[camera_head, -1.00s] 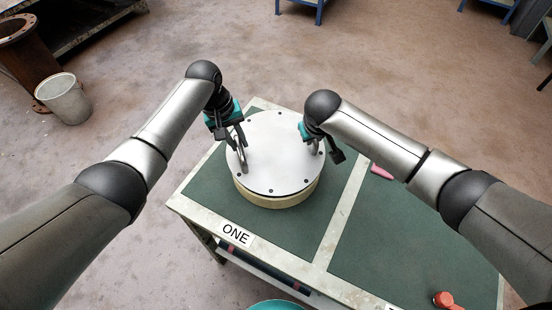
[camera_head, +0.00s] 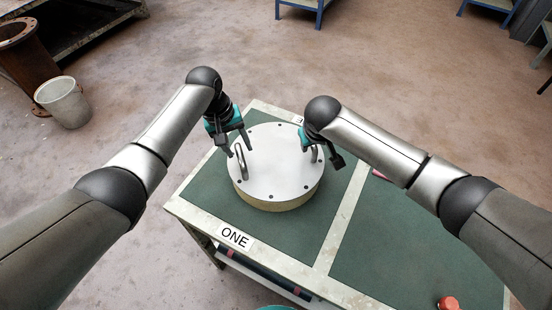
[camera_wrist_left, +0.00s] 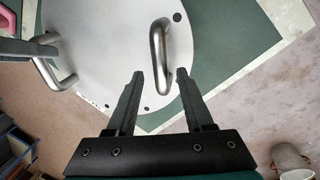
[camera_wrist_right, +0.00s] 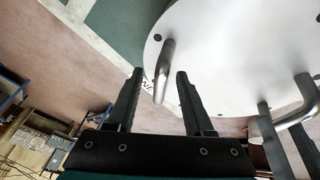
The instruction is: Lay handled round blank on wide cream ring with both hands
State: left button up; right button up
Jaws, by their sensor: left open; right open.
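The round blank (camera_head: 276,165) is a white disc with dark holes near its rim and two metal bar handles. It lies flat on the wide cream ring (camera_head: 283,204), whose side shows below the disc's near edge. My left gripper (camera_head: 235,149) is open at the left handle (camera_head: 241,162); in the left wrist view the handle (camera_wrist_left: 159,57) stands just beyond the fingertips (camera_wrist_left: 159,76). My right gripper (camera_head: 324,157) is open by the right handle (camera_head: 314,153). In the right wrist view that handle (camera_wrist_right: 164,71) lies just ahead of the open fingertips (camera_wrist_right: 160,74).
The ring stands on the green left panel (camera_head: 290,235) of a table, by a label ONE (camera_head: 235,237). The right panel (camera_head: 400,250) is mostly clear, with a red object (camera_head: 448,303) at its near edge. A white bucket (camera_head: 62,101) stands on the floor.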

pick_arm(q)
notch_tip(320, 180, up, 12)
jog(key=a, duration=0.2)
jog(key=shift+s+a+f, duration=0.15)
jog(key=shift+s, duration=0.1)
pick_arm(e)
jog(key=v, duration=1.2)
dwell(0.3)
